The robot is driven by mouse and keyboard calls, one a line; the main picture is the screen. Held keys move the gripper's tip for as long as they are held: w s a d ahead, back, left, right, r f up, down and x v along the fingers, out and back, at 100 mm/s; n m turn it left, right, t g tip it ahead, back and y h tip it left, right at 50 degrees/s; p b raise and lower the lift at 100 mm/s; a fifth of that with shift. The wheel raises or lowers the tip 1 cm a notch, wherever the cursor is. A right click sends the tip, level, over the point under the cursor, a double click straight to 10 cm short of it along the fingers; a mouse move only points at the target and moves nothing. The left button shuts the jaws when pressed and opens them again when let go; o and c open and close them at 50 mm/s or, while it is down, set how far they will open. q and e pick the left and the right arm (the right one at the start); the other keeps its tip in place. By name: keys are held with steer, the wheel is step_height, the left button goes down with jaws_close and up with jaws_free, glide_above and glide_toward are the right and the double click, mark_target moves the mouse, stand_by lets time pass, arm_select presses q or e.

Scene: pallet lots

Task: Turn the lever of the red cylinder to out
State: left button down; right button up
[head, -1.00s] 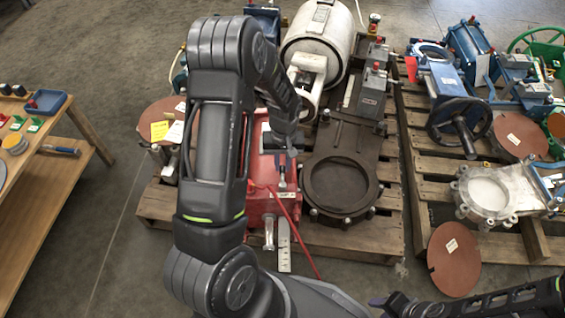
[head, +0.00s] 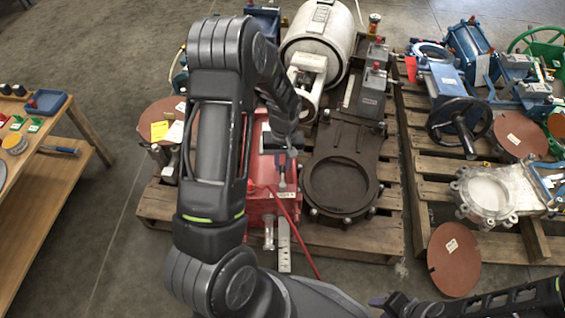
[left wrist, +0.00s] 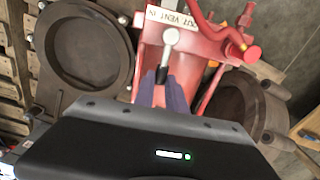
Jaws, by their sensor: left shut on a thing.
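The red cylinder (head: 262,208) lies on the wooden pallet, partly hidden behind my left arm in the head view. It fills the upper middle of the left wrist view (left wrist: 207,55). Its lever has a pale round knob (left wrist: 170,37) just below a white label (left wrist: 173,18) with the words OUT, VENT and IN. The knob is near the label's middle. My left gripper (left wrist: 161,88), also seen in the head view (head: 282,177), is shut on the lever. My right gripper (head: 393,302) is at the bottom edge, away from the cylinder; its jaws are unclear.
A dark flanged valve (head: 341,130) stands right beside the red cylinder, with a white cylinder (head: 318,42) behind. A red hose (head: 297,232) hangs over the pallet's front. A second pallet (head: 420,165) with blue valves is at the right, a wooden bench (head: 60,165) at the left.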

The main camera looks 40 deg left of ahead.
arm_select(q)
steer(key=shift+s+a+n+p, duration=0.4)
steer(key=shift+s+n+p, duration=0.2)
steer(key=shift+n, duration=0.75)
steer(key=shift+s+a+n+p, duration=0.35)
steer(key=shift+s+n+p, duration=0.3)
steer(key=shift+n, duration=0.75)
steer(key=shift+s+a+n+p, duration=0.4)
steer(key=shift+s+n+p, duration=0.2)
steer(key=shift+n, duration=0.75)
steer(key=c, duration=1.4)
jaws_free()
steer(key=shift+o, duration=0.2)
steer(key=shift+r, duration=0.1)
